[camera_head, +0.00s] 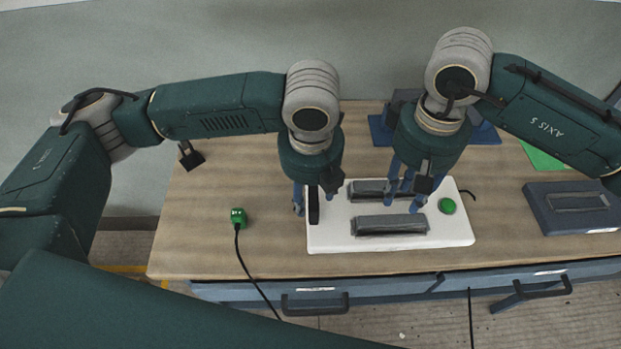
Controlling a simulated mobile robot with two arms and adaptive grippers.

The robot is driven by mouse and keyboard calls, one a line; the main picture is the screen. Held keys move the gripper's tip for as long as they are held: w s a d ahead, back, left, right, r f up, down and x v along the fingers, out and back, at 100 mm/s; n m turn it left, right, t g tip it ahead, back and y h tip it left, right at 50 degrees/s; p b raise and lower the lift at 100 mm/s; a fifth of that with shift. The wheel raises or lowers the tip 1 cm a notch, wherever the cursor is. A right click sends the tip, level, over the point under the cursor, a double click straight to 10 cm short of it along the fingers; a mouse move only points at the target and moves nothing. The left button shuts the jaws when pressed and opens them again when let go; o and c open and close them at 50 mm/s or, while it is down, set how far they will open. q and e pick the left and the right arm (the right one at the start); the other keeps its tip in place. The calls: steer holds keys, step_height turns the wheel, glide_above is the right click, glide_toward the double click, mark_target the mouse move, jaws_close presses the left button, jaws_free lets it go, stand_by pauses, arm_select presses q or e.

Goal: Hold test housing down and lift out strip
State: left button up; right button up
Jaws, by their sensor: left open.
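The test housing (335,239) is a white flat panel on the wooden bench, with a green round button (447,206) at its right. Two dark grey bars lie on it, a back one (366,190) and a front one (390,225); I cannot tell which is the strip. A black upright piece (314,208) is at its left end. My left gripper (313,204) is open, fingers pointing down around or just above this black piece; contact is unclear. My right gripper (404,198) points down at the right end of the back bar, hiding that end; its grip is unclear.
A green plug-like block (238,217) with a black cable lies left of the housing. A dark blue box (570,208) is at the right, with a green sheet (543,157) behind it. A blue fixture (380,131) stands behind the grippers. The front left bench is mostly clear.

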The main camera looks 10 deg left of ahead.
mark_target(331, 228)
arm_select(q)
steer(key=f, duration=0.5)
steer(key=shift+w, duration=0.3)
steer(key=shift+r, duration=0.1)
